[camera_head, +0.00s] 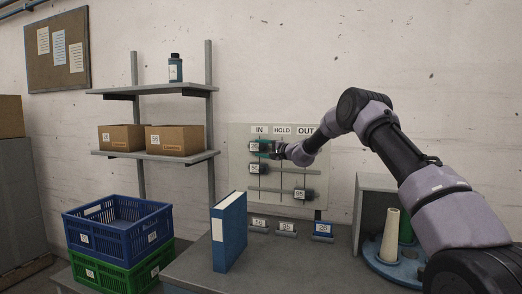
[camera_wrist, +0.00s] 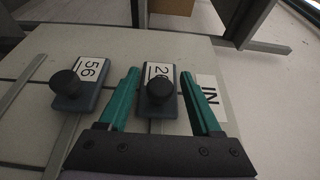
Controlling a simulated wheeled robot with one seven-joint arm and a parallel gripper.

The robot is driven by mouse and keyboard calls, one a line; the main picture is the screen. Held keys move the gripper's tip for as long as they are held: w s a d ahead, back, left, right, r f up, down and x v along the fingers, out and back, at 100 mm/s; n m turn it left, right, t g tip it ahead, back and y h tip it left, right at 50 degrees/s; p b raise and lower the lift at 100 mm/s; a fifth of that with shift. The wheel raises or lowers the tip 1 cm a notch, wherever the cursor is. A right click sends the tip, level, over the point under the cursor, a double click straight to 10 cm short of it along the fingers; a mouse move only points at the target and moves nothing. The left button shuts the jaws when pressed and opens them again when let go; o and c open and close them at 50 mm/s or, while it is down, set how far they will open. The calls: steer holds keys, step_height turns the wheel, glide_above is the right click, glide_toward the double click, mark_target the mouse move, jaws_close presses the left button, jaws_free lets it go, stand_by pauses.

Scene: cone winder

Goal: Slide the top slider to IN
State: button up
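The board (camera_head: 240,188) on the wall has columns marked IN, HOLD and OUT. The top slider (camera_head: 254,147) is at the IN column, partly hidden by my gripper (camera_head: 267,148). In the wrist view the top slider (camera_wrist: 158,92) is a grey block with a round black knob and a label whose number is partly covered. My gripper (camera_wrist: 158,78) is open. Its teal fingers stand on either side of the slider, with a visible gap on each side. The IN sign (camera_wrist: 210,97) is beyond the right finger.
The second slider (camera_head: 256,169), marked 56 in the wrist view (camera_wrist: 78,90), is below at IN. The bottom slider (camera_head: 302,194) is at OUT. A blue binder (camera_head: 229,232) stands on the bench below. Several small labelled blocks lie under the board.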

steer(key=shift+d, duration=0.1)
steer(key=v, duration=1)
steer(key=shift+s+d, duration=0.15)
steer(key=shift+s, duration=0.15)
steer(key=s+r+n+g+h, duration=0.15)
steer(key=s+r, duration=0.25)
steer(key=s, duration=0.4)
steer(key=s+d+r+n+g, duration=0.15)
steer(key=s+r, duration=0.25)
steer(key=s, duration=0.4)
steer(key=s+r+n+g+h, duration=0.1)
steer(key=s+r+n+g, duration=0.2)
steer(key=s, duration=0.5)
steer(key=s+d+f+h, duration=0.1)
steer(key=s+d+h, duration=0.2)
steer(key=s, duration=0.7)
steer(key=s+d+f+m+t+h, duration=0.1)
steer(key=s+d+h, duration=0.2)
steer(key=s+d, duration=0.5)
steer(key=s+d+m+h, duration=0.1)
steer(key=s+d+h, duration=0.2)
steer(key=s+d, duration=0.3)
steer(key=s, duration=0.5)
steer(key=shift+s+f+t, duration=0.3)
steer(key=shift+s+f, duration=0.1)
